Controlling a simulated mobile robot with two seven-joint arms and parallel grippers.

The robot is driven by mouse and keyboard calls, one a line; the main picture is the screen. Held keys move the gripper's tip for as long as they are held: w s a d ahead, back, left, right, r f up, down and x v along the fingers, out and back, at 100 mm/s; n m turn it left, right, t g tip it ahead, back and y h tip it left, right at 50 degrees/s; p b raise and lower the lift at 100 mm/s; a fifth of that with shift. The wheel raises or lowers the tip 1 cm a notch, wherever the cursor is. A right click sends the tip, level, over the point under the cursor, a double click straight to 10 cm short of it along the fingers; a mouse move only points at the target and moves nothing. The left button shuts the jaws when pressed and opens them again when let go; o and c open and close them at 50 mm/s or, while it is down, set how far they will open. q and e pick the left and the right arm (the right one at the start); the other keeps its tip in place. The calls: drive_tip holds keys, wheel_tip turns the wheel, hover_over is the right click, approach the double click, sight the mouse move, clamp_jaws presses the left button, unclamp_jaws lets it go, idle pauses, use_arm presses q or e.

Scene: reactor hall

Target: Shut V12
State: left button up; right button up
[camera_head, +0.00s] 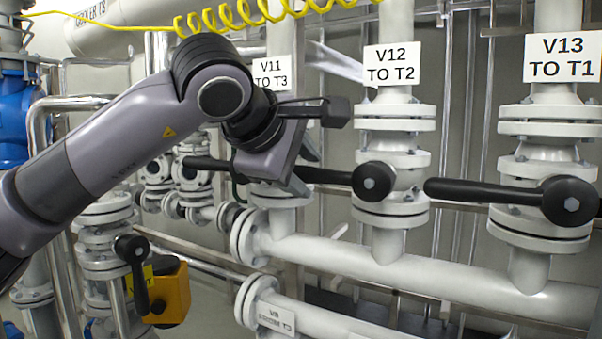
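The V12 valve (393,160) sits on a white vertical pipe under the sign "V12 TO T2" (391,62). Its black lever handle (345,179) lies nearly level, pointing left across the pipe. My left gripper (303,165) is at the free left end of this lever, very close to it. The fingertips are seen edge-on and partly hidden, so I cannot tell whether they touch the lever or how far they are apart. My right gripper is not in view.
The V13 valve (545,190), right of V12, has a level black lever (480,191) pointing left. The "V11 TO T3" sign (272,72) and its valve are partly behind my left arm. A white horizontal pipe (400,278) runs below. A yellow coiled hose (240,15) hangs above.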

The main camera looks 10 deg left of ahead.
use_arm(q)
drive_tip(key=shift+f, duration=0.2)
drive_tip(key=shift+s+r, duration=0.1)
drive_tip(key=shift+s, duration=0.1)
drive_tip(key=b+v, duration=0.1)
drive_tip(key=v, duration=0.5)
drive_tip(key=shift+s+a+r, duration=0.15)
drive_tip(key=shift+s+r, duration=0.15)
